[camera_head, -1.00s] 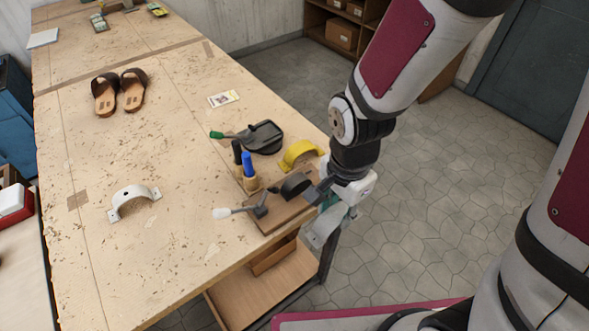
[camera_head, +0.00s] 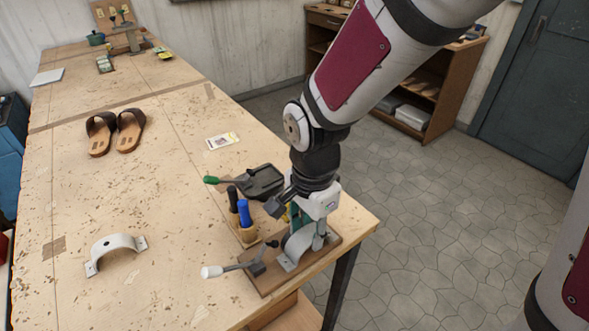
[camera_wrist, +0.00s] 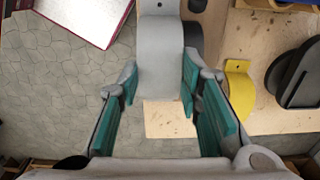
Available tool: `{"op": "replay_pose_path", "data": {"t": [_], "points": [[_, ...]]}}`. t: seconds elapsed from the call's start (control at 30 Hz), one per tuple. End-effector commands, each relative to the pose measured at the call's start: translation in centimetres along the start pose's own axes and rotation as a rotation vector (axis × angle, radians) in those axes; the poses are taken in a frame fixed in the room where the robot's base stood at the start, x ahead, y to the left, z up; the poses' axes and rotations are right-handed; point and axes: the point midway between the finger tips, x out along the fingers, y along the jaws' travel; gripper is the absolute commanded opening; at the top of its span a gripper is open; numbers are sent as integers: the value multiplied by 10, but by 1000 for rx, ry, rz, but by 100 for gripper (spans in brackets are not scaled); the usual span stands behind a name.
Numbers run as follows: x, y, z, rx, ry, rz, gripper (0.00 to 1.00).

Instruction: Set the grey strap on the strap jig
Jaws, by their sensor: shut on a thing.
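The grey strap (camera_head: 296,246), a curved band with flat end tabs, is held in my gripper (camera_head: 308,233) over the strap jig. In the wrist view the strap (camera_wrist: 160,50) lies between the green finger pads of my gripper (camera_wrist: 160,82), with a holed tab at the top. The strap jig (camera_head: 262,287) is a wooden base with a toggle clamp and a white-tipped handle reaching left. The strap and gripper hide most of the jig's black form. I cannot tell whether the strap touches the jig.
A white strap (camera_head: 115,248) stands on the table at left. A yellow strap (camera_wrist: 238,95) is beside my gripper. Sandals (camera_head: 115,132) lie farther back.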

Motion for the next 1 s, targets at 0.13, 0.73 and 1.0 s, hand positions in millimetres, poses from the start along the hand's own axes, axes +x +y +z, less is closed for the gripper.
{"op": "replay_pose_path", "data": {"t": [0.13,0.73,1.0], "points": [[1,-26,0,-2,-1,-1,14],[19,-30,0,-1,1,0,34],[18,-30,0,-1,1,0,52]]}}
